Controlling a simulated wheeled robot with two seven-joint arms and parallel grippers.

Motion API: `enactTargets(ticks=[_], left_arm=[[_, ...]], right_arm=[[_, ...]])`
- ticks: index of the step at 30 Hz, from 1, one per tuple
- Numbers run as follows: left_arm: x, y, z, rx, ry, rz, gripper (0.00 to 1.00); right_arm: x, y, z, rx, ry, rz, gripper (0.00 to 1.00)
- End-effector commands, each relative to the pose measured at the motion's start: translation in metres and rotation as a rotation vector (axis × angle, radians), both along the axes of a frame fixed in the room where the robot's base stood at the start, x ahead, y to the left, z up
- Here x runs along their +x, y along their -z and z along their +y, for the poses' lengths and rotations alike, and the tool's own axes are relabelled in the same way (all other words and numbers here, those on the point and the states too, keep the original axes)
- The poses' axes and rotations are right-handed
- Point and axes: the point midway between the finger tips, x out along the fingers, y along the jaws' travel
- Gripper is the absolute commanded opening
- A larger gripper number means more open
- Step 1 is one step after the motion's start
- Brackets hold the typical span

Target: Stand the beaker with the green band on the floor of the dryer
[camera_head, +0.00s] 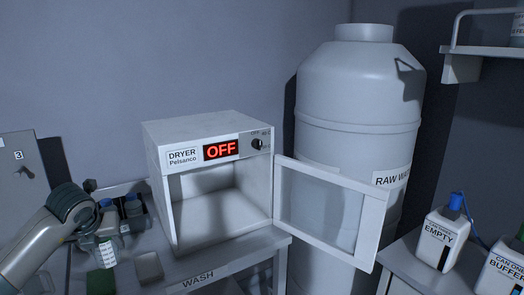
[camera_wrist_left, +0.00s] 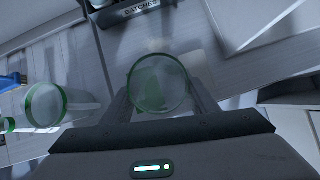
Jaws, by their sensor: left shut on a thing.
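My left gripper (camera_head: 98,238) is shut on a clear glass beaker (camera_head: 107,252), low at the left of the head view. In the left wrist view the beaker (camera_wrist_left: 160,84) shows its round rim between the two fingers, with green tint on the glass. The dryer (camera_head: 205,128) stands on the bench to the right of the gripper. Its display reads OFF, its door (camera_head: 322,212) is swung open to the right, and its floor (camera_head: 215,220) looks empty. The gripper and beaker are outside the dryer. My right gripper is not in view.
Another glass with green edging (camera_wrist_left: 45,105) shows at the left of the wrist view. A large white tank (camera_head: 358,120) stands behind the door.

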Motion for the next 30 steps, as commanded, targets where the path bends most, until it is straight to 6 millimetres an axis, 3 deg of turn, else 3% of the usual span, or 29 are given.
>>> enactTargets(ticks=[9,17,23,30], left_arm=[[-0.003,0.006,-0.016,0.001,0.126,-0.001,0.30],[-0.008,0.014,-0.040,0.000,0.321,0.000,0.30],[-0.015,0.022,-0.063,0.001,0.532,0.001,0.30],[-0.031,0.035,-0.101,-0.001,0.906,0.001,0.30]], right_arm=[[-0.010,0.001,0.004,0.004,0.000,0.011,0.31],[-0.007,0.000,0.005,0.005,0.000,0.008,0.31],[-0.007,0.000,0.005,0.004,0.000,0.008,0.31],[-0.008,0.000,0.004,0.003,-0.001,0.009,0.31]])
